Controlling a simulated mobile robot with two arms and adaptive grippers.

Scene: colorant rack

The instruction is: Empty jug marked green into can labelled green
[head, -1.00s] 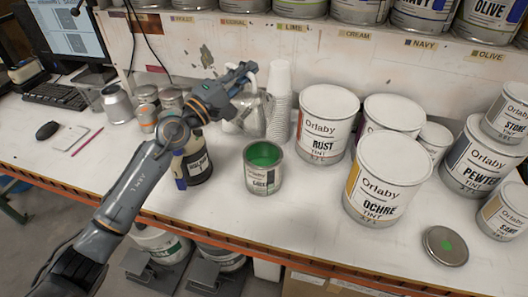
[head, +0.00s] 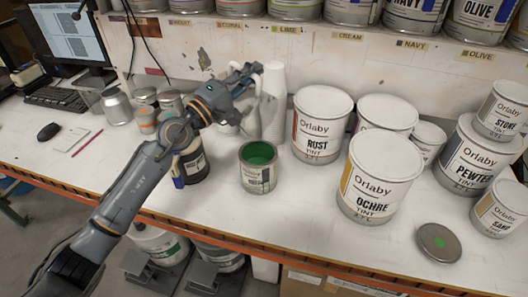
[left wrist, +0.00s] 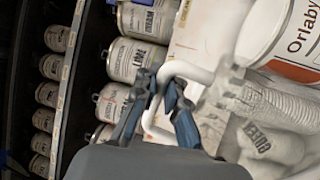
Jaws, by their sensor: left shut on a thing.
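My left gripper (head: 246,76) is shut on the white handle (left wrist: 190,68) of a pale jug (head: 250,118) at the back middle of the bench. Part of the jug is hidden behind my arm in the head view. In the left wrist view, dark lettering that looks like GREEN shows on its body (left wrist: 257,138). The open can (head: 257,178) stands upright in front of the jug, with green inside (head: 258,154); its label is too small to read surely. The jug is behind the can, not over it. My right gripper is not in view.
A stack of white cups (head: 274,90) stands close beside the jug. A dark labelled container (head: 193,166) is left of the can. Large RUST (head: 320,130) and OCHRE (head: 375,180) tins stand right. A lid with a green dot (head: 438,243) lies front right. Bench front-middle is clear.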

